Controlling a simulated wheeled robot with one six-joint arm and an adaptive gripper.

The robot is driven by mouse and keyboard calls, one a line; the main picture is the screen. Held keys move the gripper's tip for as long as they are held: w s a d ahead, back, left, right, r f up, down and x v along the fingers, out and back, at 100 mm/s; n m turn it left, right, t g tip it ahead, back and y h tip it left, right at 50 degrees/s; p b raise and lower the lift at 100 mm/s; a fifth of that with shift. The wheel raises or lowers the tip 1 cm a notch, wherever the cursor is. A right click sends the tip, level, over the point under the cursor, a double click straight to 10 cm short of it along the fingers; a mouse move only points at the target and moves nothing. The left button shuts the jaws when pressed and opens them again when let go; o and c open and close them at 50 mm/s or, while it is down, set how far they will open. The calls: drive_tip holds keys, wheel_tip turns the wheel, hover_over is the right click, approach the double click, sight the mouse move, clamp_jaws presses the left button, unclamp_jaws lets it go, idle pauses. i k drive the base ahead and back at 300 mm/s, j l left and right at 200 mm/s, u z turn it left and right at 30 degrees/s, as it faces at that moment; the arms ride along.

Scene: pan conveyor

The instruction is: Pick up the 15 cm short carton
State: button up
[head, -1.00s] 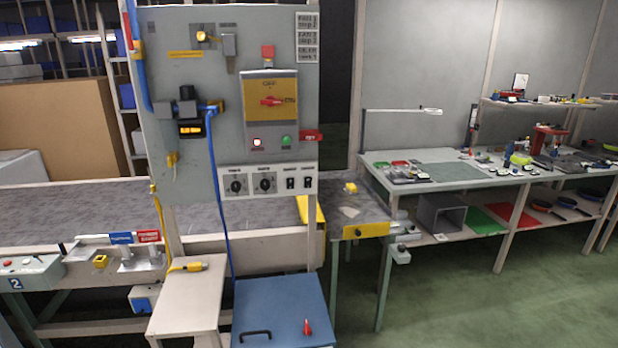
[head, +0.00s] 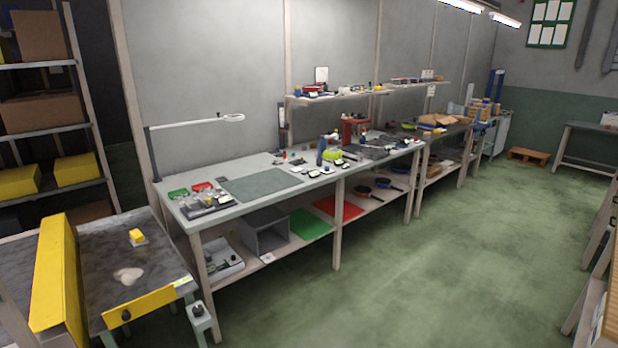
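I cannot single out the 15 cm short carton in the head view. Several small brown carton-like items (head: 484,108) stand at the far end of the long bench, too small to tell apart or measure. Larger brown boxes (head: 42,112) sit on the rack at the left. A small yellow block (head: 137,237) lies on the end of the conveyor. My gripper is not in view.
The workbench (head: 250,185) runs along the grey wall with a lamp, tools and a lower shelf. The conveyor end (head: 110,258) with yellow guards is at the lower left. Green floor (head: 440,240) is open to the right. A wooden pallet (head: 528,155) lies far back.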

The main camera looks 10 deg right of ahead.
sight(478, 113)
drive_tip(key=i+l+z, duration=0.15)
drive_tip(key=i+z, duration=0.3)
drive_tip(key=i, duration=1.8)
drive_tip(key=i+z, duration=0.35)
drive_tip(key=i, duration=0.2)
drive_tip(key=i+j+z, duration=0.15)
drive_tip(key=i+z, duration=0.25)
drive_tip(key=i+j+z, duration=0.35)
drive_tip(key=i, duration=0.25)
drive_tip(key=i+l+z, duration=0.3)
drive_tip(key=i, duration=0.6)
drive_tip(key=i+j+z, duration=0.1)
drive_tip(key=i+z, duration=0.2)
drive_tip(key=i, duration=7.8)
drive_tip(key=j+u, duration=0.05)
drive_tip(key=j, duration=0.1)
